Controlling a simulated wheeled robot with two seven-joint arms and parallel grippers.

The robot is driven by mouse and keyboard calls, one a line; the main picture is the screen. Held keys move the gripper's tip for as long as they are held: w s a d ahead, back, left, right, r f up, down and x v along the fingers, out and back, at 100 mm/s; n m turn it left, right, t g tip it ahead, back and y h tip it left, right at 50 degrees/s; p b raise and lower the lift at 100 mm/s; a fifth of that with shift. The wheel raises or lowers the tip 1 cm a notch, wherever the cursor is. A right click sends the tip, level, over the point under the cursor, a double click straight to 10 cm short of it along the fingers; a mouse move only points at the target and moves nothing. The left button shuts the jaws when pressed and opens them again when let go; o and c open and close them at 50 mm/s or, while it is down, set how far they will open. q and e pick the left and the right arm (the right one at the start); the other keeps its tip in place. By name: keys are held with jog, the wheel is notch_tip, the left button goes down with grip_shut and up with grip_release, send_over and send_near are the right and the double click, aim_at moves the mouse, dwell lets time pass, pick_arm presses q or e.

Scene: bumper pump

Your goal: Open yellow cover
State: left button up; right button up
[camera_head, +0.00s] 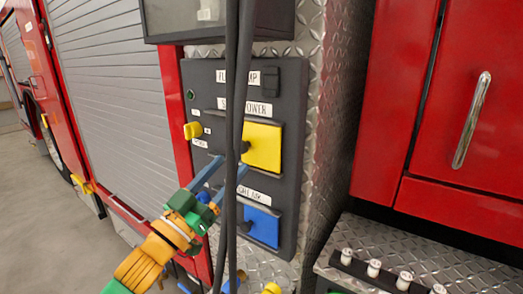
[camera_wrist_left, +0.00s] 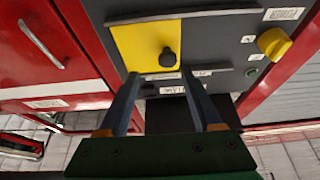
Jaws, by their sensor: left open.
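The yellow cover (camera_head: 262,147) is a square plate on the dark panel, and it looks shut and flat. It carries a small black knob (camera_head: 245,146). In the left wrist view the yellow cover (camera_wrist_left: 138,42) and its black knob (camera_wrist_left: 168,57) are just beyond the fingertips. My left gripper (camera_head: 231,164) is open and empty, below and to the left of the cover in the head view. In the left wrist view my left gripper (camera_wrist_left: 161,75) has its two fingers apart, with the knob roughly in line with the gap. I cannot tell whether a finger touches the panel. My right gripper is not in view.
Black cables (camera_head: 232,110) hang in front of the panel (camera_head: 288,110). A yellow switch (camera_head: 193,130) lies left of the cover, and a blue cover (camera_head: 264,228) is below it. A red door (camera_head: 440,90) and a tread-plate ledge (camera_head: 370,232) are on the right.

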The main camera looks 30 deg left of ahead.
aim_at(241, 148)
pick_arm(q)
jog(key=p+x, duration=0.1)
jog(key=x, duration=0.1)
jog(key=a+p+x, duration=0.1)
jog(key=x, duration=0.2)
jog(key=shift+w+a+r+p, duration=0.1)
jog(key=shift+w+r+p, duration=0.05)
jog(key=shift+w+p, duration=0.15)
jog(key=shift+w, duration=0.1)
jog(key=c, duration=0.3)
grip_shut()
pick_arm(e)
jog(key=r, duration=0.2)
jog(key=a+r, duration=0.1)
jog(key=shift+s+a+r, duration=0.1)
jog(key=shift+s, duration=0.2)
